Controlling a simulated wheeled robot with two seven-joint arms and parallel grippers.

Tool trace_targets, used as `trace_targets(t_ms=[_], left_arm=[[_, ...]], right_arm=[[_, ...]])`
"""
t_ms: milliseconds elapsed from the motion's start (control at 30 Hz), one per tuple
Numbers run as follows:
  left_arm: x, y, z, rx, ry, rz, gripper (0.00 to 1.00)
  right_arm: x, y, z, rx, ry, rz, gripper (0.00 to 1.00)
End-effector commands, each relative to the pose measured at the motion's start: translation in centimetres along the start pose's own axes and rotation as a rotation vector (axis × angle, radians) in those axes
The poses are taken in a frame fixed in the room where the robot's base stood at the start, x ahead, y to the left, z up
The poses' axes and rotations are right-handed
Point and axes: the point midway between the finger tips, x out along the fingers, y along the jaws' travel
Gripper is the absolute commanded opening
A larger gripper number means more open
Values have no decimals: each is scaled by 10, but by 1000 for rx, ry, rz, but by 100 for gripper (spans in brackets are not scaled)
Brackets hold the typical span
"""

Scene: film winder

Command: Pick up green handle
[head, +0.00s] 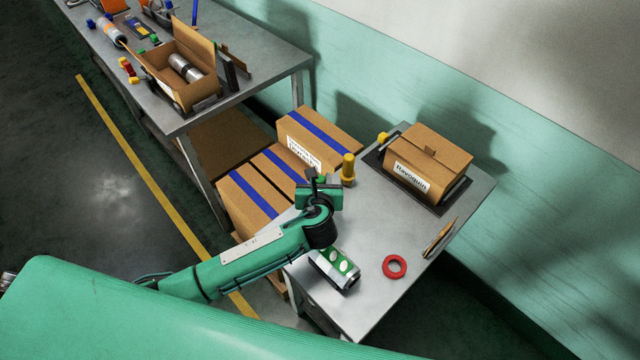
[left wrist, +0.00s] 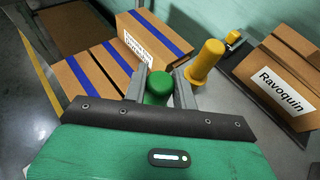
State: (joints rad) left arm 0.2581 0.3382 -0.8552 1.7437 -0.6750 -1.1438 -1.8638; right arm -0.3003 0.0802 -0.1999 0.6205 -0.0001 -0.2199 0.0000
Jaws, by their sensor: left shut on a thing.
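The green handle (left wrist: 158,84) stands between the two fingers of my left gripper (left wrist: 160,92) in the left wrist view, and the fingers are shut on it. Only its rounded top shows there; the rest is hidden by the gripper. In the head view my left gripper (head: 319,181) is at the left edge of the near table, and the handle is mostly hidden by it. A yellow handle (head: 348,168) stands beside the gripper on the table, and also shows in the left wrist view (left wrist: 207,61). My right gripper is not in view.
A closed "Ravoquin" carton (head: 428,160) sits on a dark holder. A red ring (head: 394,266), a green-and-white device (head: 338,267) and a small brown item (head: 440,238) lie on the table (head: 375,300). Blue-taped cartons (head: 250,205) stand left. A cluttered bench (head: 270,75) stands behind.

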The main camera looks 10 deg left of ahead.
Motion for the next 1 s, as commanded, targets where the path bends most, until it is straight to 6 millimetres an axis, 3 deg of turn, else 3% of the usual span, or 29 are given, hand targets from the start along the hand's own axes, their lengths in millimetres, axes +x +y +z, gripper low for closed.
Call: trace_targets(t_ms=[267,700,1000], left_arm=[[-11,0,28,-3,-4,-1,0],[-53,0,129,-3,-6,-1,0],[-71,0,173,-3,-5,-1,0]], right_arm=[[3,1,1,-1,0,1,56],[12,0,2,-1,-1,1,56],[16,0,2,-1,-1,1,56]])
